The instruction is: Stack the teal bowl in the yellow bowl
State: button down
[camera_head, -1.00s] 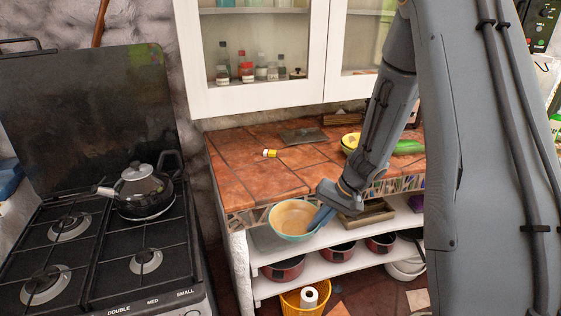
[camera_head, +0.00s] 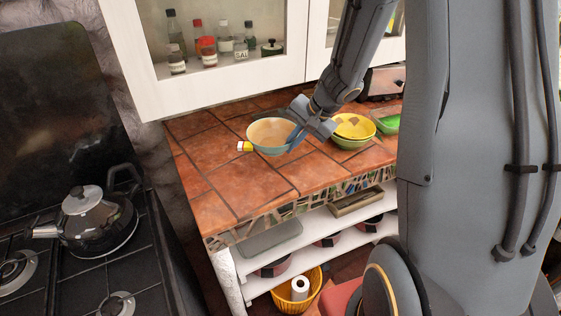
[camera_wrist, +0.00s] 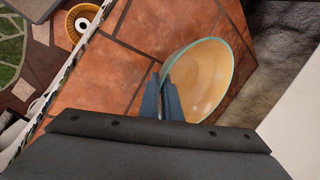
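The teal bowl (camera_head: 270,133), with a tan inside and teal rim, is over the tiled counter in the head view. My gripper (camera_head: 293,140) is shut on its right rim. In the wrist view, the bowl (camera_wrist: 205,75) is to the right of the closely spaced blue fingers (camera_wrist: 166,95), its rim between or against them. The yellow bowl (camera_head: 354,125) stands on the counter to the right of my gripper, with a greenish outer side below its rim. It is not seen in the wrist view. The gap between teal bowl and counter is hard to judge.
A small yellow-and-white container (camera_head: 244,147) is at the teal bowl's left edge. A green item (camera_head: 387,122) lies right of the yellow bowl. The white wall cabinet (camera_head: 225,75) hangs above the counter's back. The counter front (camera_head: 235,200) is clear. A kettle (camera_head: 95,222) stands on the stove.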

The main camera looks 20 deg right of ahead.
notch_tip(320, 180, down, 8)
jog(key=shift+r+b, duration=0.1)
jog(key=shift+b, duration=0.9)
jog(key=c, duration=2)
grip_release()
